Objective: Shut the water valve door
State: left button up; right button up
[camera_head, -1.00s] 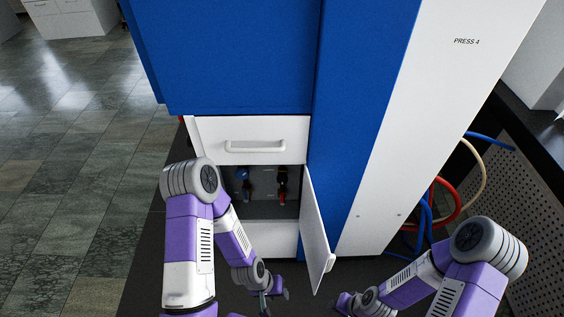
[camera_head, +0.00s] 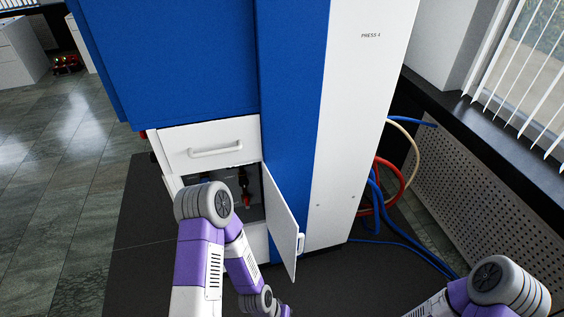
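The water valve door (camera_head: 281,221) is a white panel standing open, swung out to the right of its compartment on the front of the press. It has a small white handle (camera_head: 300,243) near its free edge. Inside the dark compartment (camera_head: 254,184) a red and black valve (camera_head: 245,187) shows; the left part is hidden behind my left arm. My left arm stands in front of the compartment, and its gripper is at or below the bottom edge, too little seen to judge. My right arm is at the lower right; its gripper is out of the picture.
A white drawer with a handle (camera_head: 216,152) sits shut above the compartment. The blue and white press (camera_head: 366,100) fills the middle. Red, blue and cream hoses (camera_head: 395,180) hang at its right, by a perforated panel (camera_head: 450,190). Floor at the left is clear.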

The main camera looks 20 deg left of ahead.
aim_at(281, 224)
jog(key=z, duration=0.8)
jog(key=k, duration=0.85)
jog(key=u, duration=3.7)
jog(key=k, duration=1.05)
jog(key=z, duration=1.85)
jog(key=i, duration=0.5)
jog(key=u, duration=0.1)
